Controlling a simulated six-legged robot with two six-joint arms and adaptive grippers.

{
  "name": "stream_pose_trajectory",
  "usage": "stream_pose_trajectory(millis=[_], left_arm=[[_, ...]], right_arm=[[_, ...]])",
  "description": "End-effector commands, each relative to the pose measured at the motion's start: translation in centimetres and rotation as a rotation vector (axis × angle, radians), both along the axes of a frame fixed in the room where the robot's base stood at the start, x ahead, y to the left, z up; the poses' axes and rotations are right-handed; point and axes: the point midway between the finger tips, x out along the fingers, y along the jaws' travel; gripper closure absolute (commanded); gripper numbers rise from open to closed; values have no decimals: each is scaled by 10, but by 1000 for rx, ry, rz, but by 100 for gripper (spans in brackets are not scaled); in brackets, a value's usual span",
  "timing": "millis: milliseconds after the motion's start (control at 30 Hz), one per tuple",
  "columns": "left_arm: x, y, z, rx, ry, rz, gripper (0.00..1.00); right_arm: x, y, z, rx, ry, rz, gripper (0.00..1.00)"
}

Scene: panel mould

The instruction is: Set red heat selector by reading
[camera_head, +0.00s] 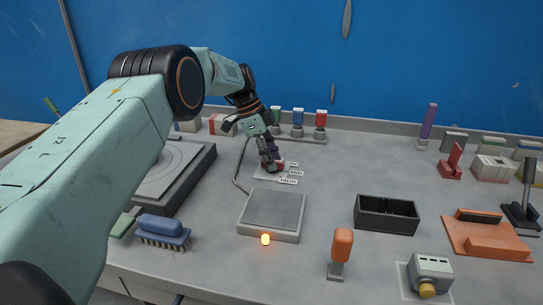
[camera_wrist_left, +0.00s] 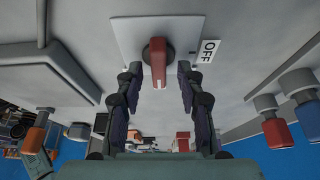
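My left gripper (camera_wrist_left: 159,72) is open, with one finger on each side of the knob and a gap showing at both sides. In the head view my left gripper (camera_head: 271,163) points down over the selector plate (camera_head: 262,174) and largely hides the knob. Several small white labels (camera_head: 296,173) stand beside it, too small to read surely. My right gripper is not in view.
A grey pad (camera_head: 272,209) with a glowing orange lamp (camera_head: 265,239) lies in front. A dark hotplate (camera_head: 180,175) and blue brush (camera_head: 162,230) are left. An empty black tray (camera_head: 386,215) and orange-handled tool (camera_head: 341,250) are right. Coloured handles (camera_head: 298,120) stand behind.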

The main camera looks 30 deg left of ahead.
Motion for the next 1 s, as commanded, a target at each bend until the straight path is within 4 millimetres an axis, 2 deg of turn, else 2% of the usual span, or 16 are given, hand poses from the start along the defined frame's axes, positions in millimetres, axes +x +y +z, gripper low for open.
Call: stream_pose_trajectory(millis=[133,267,700,833,1000], left_arm=[[0,1,2,0,0,0,62],[-1,7,17,-1,-1,0,62],[-9,38,94,0,-2,1,62],[-10,42,105,0,-1,0,62],[-11,44,111,0,1,0,62]], right_arm=[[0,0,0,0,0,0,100],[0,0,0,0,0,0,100],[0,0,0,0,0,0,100],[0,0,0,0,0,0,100],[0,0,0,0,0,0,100]])
